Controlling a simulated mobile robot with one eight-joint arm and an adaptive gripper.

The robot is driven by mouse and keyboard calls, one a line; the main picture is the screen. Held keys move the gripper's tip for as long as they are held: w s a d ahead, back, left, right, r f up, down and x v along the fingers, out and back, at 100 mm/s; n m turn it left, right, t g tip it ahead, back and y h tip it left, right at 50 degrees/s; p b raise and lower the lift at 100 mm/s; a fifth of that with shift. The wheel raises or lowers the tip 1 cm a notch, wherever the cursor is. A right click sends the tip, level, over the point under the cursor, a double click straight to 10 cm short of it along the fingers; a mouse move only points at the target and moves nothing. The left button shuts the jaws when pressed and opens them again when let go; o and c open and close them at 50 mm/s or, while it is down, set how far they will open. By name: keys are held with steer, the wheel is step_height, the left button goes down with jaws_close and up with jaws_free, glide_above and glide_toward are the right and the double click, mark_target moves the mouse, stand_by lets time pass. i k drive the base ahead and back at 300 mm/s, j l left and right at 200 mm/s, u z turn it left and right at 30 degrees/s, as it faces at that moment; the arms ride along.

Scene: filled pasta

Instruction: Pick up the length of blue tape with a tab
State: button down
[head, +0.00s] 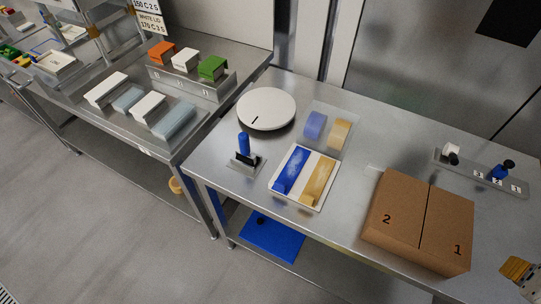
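A white tray (325,190) near the front edge of the right-hand steel table holds a blue strip (291,171) on its left and a yellow strip (317,180) on its right. The blue strip looks like the length of blue tape; its tab is too small to make out. Behind it, a smaller blue piece (315,125) and a yellow piece (339,134) sit on a clear-looking tray.
A round white plate (266,109) and a stand with an upright blue handle (243,145) are left of the tray. A two-part brown box (420,222) is to the right. A numbered rack (480,175) stands behind it. A tan object (516,268) is cut off at lower right.

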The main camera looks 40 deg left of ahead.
mark_target(290, 174)
steer(key=u, duration=1.8)
steer(key=z, duration=1.25)
steer(key=k+j, duration=0.3)
steer(key=j, duration=0.15)
steer(key=k+j, duration=0.3)
steer(key=j, duration=0.15)
steer(key=k+j, duration=0.3)
steer(key=j, duration=0.15)
steer(key=k+j, duration=0.35)
steer(key=j, duration=0.1)
